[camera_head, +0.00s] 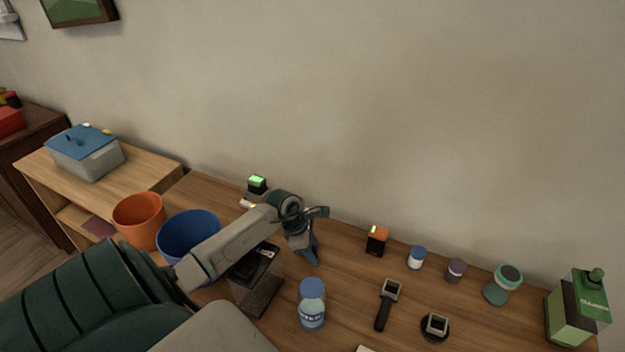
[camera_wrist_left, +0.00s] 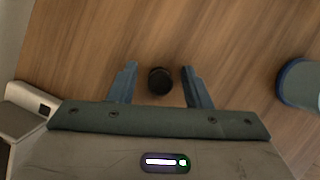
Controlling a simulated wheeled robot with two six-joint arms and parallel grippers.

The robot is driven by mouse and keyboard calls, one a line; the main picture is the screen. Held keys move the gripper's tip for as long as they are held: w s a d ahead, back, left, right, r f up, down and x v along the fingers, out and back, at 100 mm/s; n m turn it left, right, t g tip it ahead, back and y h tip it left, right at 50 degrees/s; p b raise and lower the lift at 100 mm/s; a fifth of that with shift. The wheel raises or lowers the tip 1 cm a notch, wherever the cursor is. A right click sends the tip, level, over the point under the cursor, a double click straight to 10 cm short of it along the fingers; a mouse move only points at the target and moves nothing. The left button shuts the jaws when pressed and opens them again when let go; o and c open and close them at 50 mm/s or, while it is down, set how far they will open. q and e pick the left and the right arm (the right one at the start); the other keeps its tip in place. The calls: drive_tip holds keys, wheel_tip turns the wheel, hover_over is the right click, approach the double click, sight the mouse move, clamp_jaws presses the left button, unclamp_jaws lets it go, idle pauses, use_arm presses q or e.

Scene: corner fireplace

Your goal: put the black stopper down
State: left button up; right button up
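The black stopper (camera_wrist_left: 160,81) shows in the left wrist view as a small dark round piece over the wooden tabletop. My left gripper (camera_wrist_left: 161,84) is open, with one blue-grey finger on each side of the stopper and a visible gap on both sides. Whether the stopper rests on the tabletop is hard to tell from this view. In the head view my left gripper (camera_head: 308,252) points down over the middle of the table (camera_head: 345,262), and the stopper is hidden there. My right gripper is not in view.
Near the gripper stand a dark clear-sided box (camera_head: 258,290), a blue-capped bottle (camera_head: 312,312) and an orange-topped block (camera_head: 377,241). Blue (camera_head: 188,236) and orange (camera_head: 139,220) buckets are left. Small jars (camera_head: 416,257), a black-handled tool (camera_head: 384,312) and a green carton (camera_head: 577,312) are right.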

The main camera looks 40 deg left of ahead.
use_arm(q)
drive_tip(key=shift+r, duration=0.1)
drive_tip(key=shift+r, duration=0.15)
drive_tip(key=shift+a+r, duration=0.15)
drive_tip(key=b+v, duration=0.3)
drive_tip(key=v, duration=0.8)
drive_tip(key=shift+r, duration=0.25)
drive_tip(key=shift+s, duration=0.1)
